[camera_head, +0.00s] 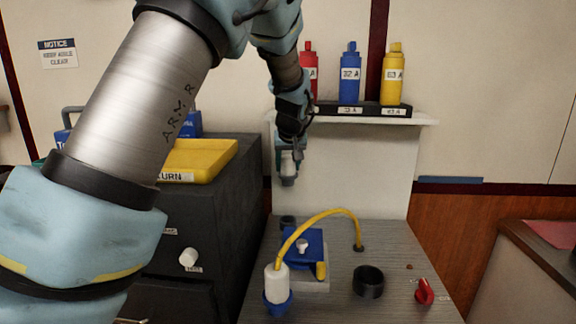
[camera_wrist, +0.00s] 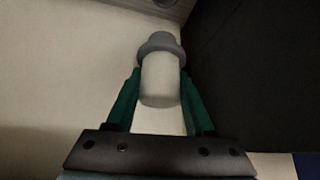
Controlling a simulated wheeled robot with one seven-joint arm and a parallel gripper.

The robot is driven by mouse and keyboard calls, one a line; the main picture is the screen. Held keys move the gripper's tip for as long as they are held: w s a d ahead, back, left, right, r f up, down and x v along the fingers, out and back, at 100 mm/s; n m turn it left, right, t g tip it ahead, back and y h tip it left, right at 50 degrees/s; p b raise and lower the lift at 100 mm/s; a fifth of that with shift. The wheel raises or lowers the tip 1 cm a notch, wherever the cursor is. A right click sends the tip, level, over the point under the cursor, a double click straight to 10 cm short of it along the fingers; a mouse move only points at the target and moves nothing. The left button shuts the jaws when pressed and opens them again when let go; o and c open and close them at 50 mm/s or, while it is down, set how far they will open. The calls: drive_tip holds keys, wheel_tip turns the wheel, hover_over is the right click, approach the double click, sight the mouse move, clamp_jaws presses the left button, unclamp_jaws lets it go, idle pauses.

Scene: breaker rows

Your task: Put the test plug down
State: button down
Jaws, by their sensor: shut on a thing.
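My gripper (camera_head: 290,160) is shut on the test plug (camera_wrist: 161,78), a white cylinder with a grey collar and tip. The plug sits between the two green fingers in the wrist view, grey end away from the palm. In the head view the plug (camera_head: 288,170) hangs with its grey end downward, in the air above the back left of the grey worktop (camera_head: 400,310). It touches nothing below that I can see.
A dark ring holder (camera_head: 368,282), a red knob (camera_head: 424,292) and a blue device (camera_head: 303,246) stand on the worktop. A yellow cable (camera_head: 320,214) arches to a white plug (camera_head: 276,282) with a blue base. A dark cabinet (camera_head: 232,220) stands left.

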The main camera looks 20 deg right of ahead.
drive_tip(key=s+d+f+m+g+h, duration=0.15)
drive_tip(key=s+d+f+m, duration=0.25)
drive_tip(key=s+d, duration=0.55)
drive_tip(key=shift+h, duration=0.35)
drive_tip(key=f+p, duration=0.1)
drive_tip(key=f, duration=0.2)
drive_tip(key=d+f+p, duration=0.1)
drive_tip(key=f, duration=0.2)
drive_tip(key=w+f+p, duration=0.1)
drive_tip(key=f+p, duration=0.1)
drive_tip(key=f, duration=0.2)
drive_tip(key=shift+d+f, duration=0.1)
drive_tip(key=shift+d, duration=0.3)
drive_tip(key=shift+f, duration=0.25)
drive_tip(key=shift+f, duration=0.2)
drive_tip(key=shift+c, duration=1.4)
unclamp_jaws()
drive_tip(key=shift+r, duration=0.15)
